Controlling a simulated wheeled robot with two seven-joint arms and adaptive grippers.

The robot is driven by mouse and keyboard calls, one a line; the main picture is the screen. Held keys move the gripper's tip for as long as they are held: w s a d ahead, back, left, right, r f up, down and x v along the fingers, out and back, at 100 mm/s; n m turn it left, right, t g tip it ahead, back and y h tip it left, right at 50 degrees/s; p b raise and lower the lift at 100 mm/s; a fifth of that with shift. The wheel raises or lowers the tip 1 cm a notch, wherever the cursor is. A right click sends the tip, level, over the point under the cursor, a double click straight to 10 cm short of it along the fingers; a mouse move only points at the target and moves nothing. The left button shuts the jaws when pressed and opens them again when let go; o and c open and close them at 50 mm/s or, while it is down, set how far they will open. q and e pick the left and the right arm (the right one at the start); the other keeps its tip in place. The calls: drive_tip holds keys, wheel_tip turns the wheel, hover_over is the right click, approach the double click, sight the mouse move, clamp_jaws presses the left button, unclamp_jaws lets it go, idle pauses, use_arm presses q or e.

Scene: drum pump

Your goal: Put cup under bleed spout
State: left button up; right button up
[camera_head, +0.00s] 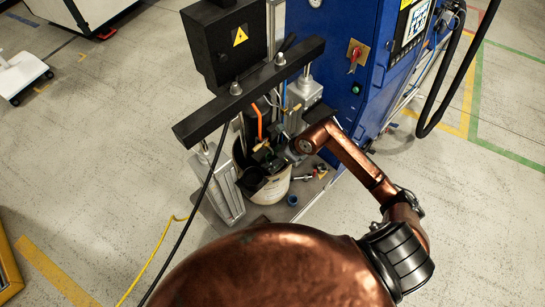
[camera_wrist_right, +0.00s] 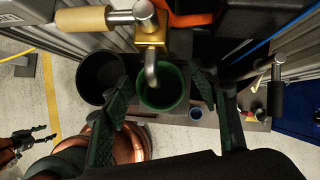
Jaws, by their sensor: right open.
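In the right wrist view, a dark green cup (camera_wrist_right: 176,98) stands with its open top toward the camera. The bent metal bleed spout (camera_wrist_right: 151,72) comes down over the cup's opening. My right gripper (camera_wrist_right: 163,90) is open, with one finger on each side of the cup; I cannot tell whether either finger touches it. In the head view my right gripper (camera_head: 282,158) reaches in at the pump, and the cup is mostly hidden there. My left gripper (camera_wrist_right: 42,134) shows small at the lower left of the right wrist view, its fingers apart and empty.
A black round container (camera_wrist_right: 99,78) stands left of the cup. A small blue cap (camera_head: 292,200) lies on the pump's base plate. The pump's crossbar (camera_head: 250,90) and the blue cabinet (camera_head: 340,60) stand close to my right arm. Open floor lies to the left.

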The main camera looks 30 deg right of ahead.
drive_tip(key=v, duration=1.2)
